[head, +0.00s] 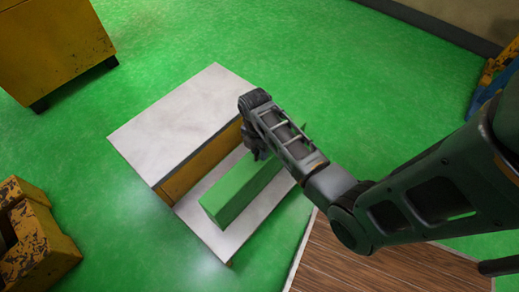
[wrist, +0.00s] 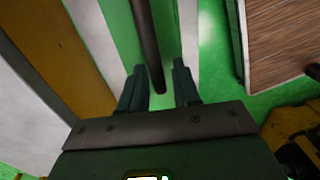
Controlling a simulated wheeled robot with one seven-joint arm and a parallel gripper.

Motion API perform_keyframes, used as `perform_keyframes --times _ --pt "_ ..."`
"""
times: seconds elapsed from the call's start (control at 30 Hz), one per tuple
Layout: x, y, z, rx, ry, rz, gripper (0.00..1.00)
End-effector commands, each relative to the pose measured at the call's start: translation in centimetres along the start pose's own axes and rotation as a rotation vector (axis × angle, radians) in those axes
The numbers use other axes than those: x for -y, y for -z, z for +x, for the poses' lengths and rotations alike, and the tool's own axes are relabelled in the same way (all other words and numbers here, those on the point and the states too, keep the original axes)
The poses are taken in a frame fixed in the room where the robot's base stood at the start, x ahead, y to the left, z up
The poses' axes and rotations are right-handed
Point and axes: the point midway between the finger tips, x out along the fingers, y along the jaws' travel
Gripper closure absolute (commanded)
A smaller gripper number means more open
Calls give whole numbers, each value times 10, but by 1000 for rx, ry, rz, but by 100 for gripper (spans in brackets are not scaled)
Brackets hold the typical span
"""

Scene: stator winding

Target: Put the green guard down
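The green guard (head: 238,192) is a long green block. It lies along the lower white shelf (head: 215,232) in the head view, in front of the raised white top. My gripper (head: 258,150) is at its far end, partly hidden by my arm. In the wrist view, my gripper (wrist: 160,85) has its two fingers apart, with a dark rod (wrist: 148,45) running between them. I see small gaps beside the rod, and cannot tell what it belongs to. A green strip (wrist: 118,30), seemingly the guard, passes left of the rod.
The raised white top (head: 180,115) with a yellow side stands behind the guard. A brown wooden surface (head: 370,265) is at the lower right. A yellow cabinet (head: 50,45) and a worn yellow block (head: 35,240) stand at left. Green floor is open between them.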

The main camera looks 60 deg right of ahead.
Motion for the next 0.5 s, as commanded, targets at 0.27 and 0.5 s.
perform_keyframes --times 0.27,0.5 --pt "0 0 0 0 0 0 55" --pt "0 0 -12 0 0 0 55"
